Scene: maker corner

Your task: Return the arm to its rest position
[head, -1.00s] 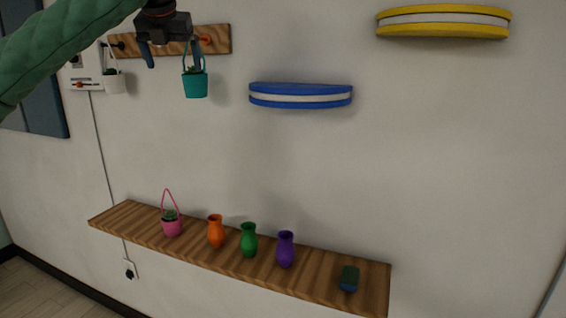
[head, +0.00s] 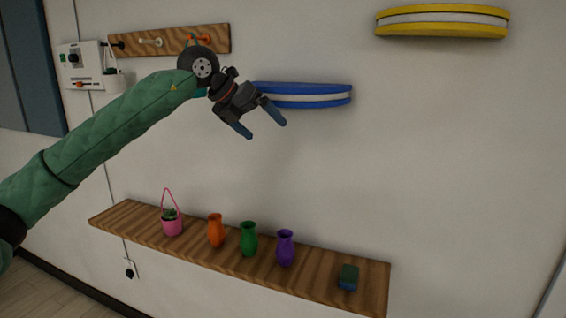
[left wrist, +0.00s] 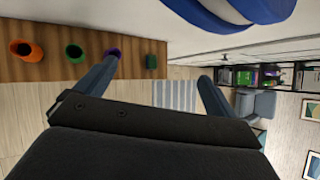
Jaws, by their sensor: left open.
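My left gripper (head: 262,124) is open and empty in the head view. It is in front of the wall, just below and left of the blue round shelf, and above the wooden shelf. Its green-sleeved arm comes in from the left. Its two fingers also show in the left wrist view (left wrist: 158,84), apart with nothing between them. The teal pot on the peg rail is almost wholly hidden behind my arm in the head view. My right gripper is in neither view.
A wooden shelf (head: 320,278) holds a pink pot (head: 172,227), orange (head: 216,232), green (head: 249,240) and purple (head: 285,249) vases and a small dark block (head: 348,277).

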